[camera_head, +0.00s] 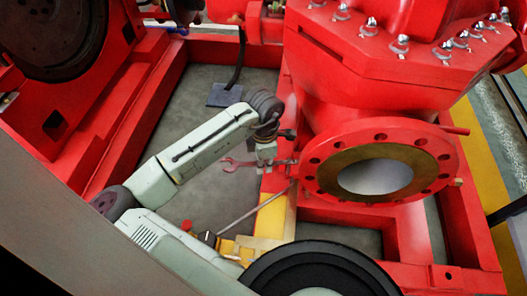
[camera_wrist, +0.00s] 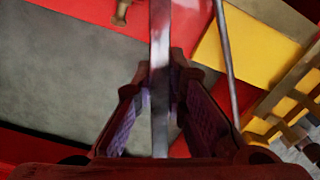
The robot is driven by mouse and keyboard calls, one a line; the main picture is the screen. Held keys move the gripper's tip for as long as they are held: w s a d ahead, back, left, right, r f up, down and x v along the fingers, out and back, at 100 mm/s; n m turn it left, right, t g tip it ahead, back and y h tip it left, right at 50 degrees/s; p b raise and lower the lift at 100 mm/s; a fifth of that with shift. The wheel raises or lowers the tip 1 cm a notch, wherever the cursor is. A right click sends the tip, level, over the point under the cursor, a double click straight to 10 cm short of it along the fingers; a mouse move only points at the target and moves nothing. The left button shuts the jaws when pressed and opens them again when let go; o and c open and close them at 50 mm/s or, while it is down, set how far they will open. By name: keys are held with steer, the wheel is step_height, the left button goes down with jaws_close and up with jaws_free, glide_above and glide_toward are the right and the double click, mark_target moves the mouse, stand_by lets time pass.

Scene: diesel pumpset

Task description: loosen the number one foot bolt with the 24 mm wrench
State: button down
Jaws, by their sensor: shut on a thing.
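The wrench (camera_head: 243,163) shows in the head view as a thin, reddish bar with a forked open end at its left. My gripper (camera_head: 270,158) is at the bar, beside the large red pump flange. In the wrist view the wrench's shiny shaft (camera_wrist: 160,60) runs upward between the two fingers of my gripper (camera_wrist: 162,100), which is shut on it. A small brass-coloured bolt-like part (camera_wrist: 121,13) sits on the red frame at the top of the wrist view, apart from the shaft. I cannot tell whether it is the number one foot bolt. The wrench's far end is out of the wrist view.
The red pump flange (camera_head: 330,178) stands close right of my gripper. A thin rod (camera_head: 243,212) slants below it, and also shows in the wrist view (camera_wrist: 227,65). A yellow surface (camera_head: 270,218) lies below. Grey floor (camera_head: 205,190) is open within the red frame.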

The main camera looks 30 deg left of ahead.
steer(key=w+a+m, duration=0.4)
steer(key=w+m, duration=0.4)
steer(key=w, duration=0.2)
steer(key=shift+w+a+m, duration=0.2)
steer(key=shift+w+m, duration=0.1)
steer(key=shift+m, duration=0.1)
steer(key=shift+p, duration=1.55)
steer(key=shift+f, duration=0.2)
stand_by(0.6)
steer(key=shift+f, duration=0.55)
